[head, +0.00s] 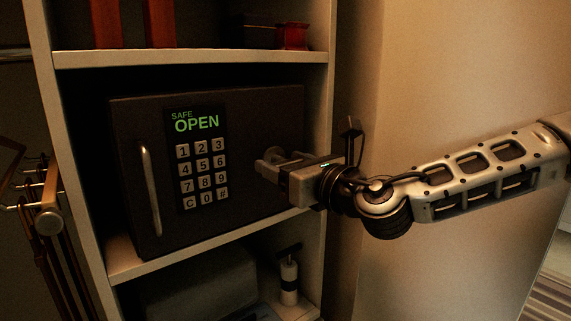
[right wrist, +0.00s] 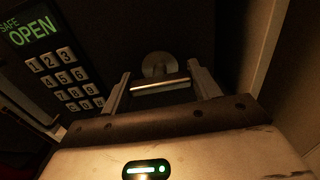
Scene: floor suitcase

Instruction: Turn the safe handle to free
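The dark safe (head: 255,105) stands on a shelf, with a green "SAFE OPEN" display (head: 197,122) above its keypad. In the right wrist view, the turning handle (right wrist: 160,87) is a short metal bar in front of a round base (right wrist: 157,64). My right gripper (head: 266,164) reaches the right part of the safe's front and covers the handle in the head view. In the right wrist view its fingers (right wrist: 162,87) stand apart, one on each side of the bar. The bar lies between them; contact cannot be told. My left gripper is not in view.
A vertical pull bar (head: 150,190) is on the left of the safe's front. The white shelf frame (head: 318,140) closes in on the right, beside a pale wall (head: 450,90). A bottle-like object (head: 289,278) stands on the shelf below. Hangers (head: 40,215) hang at far left.

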